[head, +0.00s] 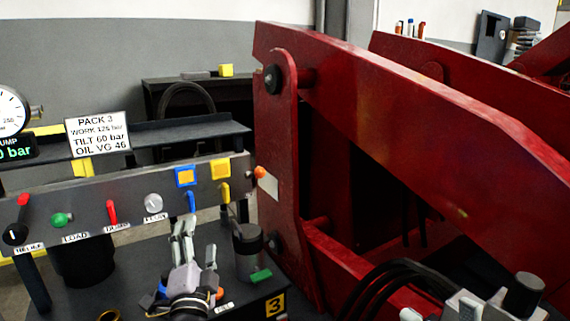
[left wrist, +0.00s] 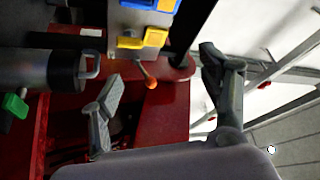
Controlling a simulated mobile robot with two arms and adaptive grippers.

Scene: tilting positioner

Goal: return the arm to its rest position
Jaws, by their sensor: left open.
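My left gripper (head: 197,240) is open and empty in the head view, in front of the control panel (head: 130,205) and below its right half. In the left wrist view the open fingers (left wrist: 160,66) stand wide apart with nothing between their tips. The orange-tipped lever (left wrist: 151,84) and the yellow lever (left wrist: 155,37) show beyond them, apart from the fingers. In the head view the yellow lever (head: 224,192) and blue lever (head: 190,202) are above the gripper. My right gripper is not recognisable in either view.
A dark grey cylinder (head: 248,252) with a green tab (head: 261,276) stands just right of my left gripper. The large red tilting frame (head: 400,110) fills the right side. Black hoses (head: 385,285) lie at lower right. A gauge (head: 10,110) and sign (head: 97,134) are at left.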

